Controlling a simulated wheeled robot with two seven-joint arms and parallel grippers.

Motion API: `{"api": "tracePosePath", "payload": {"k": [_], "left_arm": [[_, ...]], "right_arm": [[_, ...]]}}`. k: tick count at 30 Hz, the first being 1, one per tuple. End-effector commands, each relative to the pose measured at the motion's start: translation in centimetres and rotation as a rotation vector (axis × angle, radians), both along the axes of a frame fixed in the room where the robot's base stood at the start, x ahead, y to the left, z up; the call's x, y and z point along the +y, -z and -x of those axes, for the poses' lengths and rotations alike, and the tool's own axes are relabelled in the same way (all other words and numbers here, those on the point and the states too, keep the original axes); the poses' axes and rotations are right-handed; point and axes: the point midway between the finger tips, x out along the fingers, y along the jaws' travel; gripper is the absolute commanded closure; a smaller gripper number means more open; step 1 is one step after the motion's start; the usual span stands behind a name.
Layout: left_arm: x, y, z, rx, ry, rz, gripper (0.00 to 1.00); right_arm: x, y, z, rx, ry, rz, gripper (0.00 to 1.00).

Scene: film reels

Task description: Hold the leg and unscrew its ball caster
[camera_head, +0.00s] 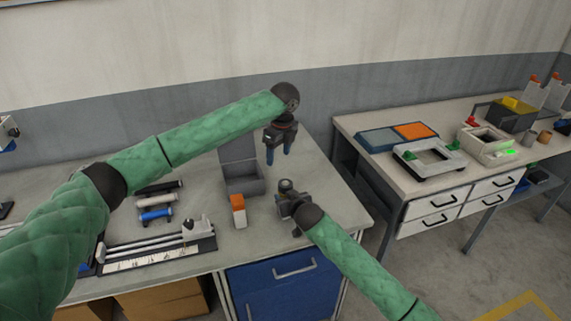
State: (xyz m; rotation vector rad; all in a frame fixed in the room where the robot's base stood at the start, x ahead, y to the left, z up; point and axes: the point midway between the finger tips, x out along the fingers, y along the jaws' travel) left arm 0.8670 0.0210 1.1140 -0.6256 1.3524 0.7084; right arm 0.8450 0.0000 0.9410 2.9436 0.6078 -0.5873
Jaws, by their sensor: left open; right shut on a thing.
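My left gripper (278,153) points down with its blue-tipped fingers apart and nothing between them. It hangs above and slightly left of my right gripper (287,198). My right gripper is low over the right part of the bench and shut on a small dark piece with a rounded top (286,185), which looks like the leg with its ball caster upward. The piece is mostly hidden by the gripper, and I cannot make out where leg and caster meet. A clear gap separates the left fingers from the rounded top.
An open grey box (243,185) stands behind, with an orange-and-white block (239,211) before it. Several cylindrical handles (156,214) and a ruler-like fixture (160,252) lie left on the bench (335,205). A second table (370,170) with trays and fixtures stands right.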

Motion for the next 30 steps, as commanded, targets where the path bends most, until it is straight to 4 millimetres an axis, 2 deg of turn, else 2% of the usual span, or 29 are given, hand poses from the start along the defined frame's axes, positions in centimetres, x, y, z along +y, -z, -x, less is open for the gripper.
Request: {"api": "tracePosePath", "payload": {"k": [9,18,26,30], "left_arm": [[-0.9,2.5,1.7,0.091,0.431,0.013,0.38],[-2.1,2.7,2.2,0.115,0.815,0.054,0.38],[-2.1,2.9,2.2,0.116,0.942,0.050,0.38],[-2.1,4.0,2.2,0.117,0.948,0.049,0.38]], "right_arm": [[0.0,-0.1,0.0,-0.001,0.000,0.000,1.00],[0.0,-0.1,0.0,-0.001,0.000,0.000,1.00],[0.0,-0.1,0.0,-0.001,0.000,0.000,1.00],[0.0,-0.1,0.0,-0.001,0.000,0.000,1.00]]}}
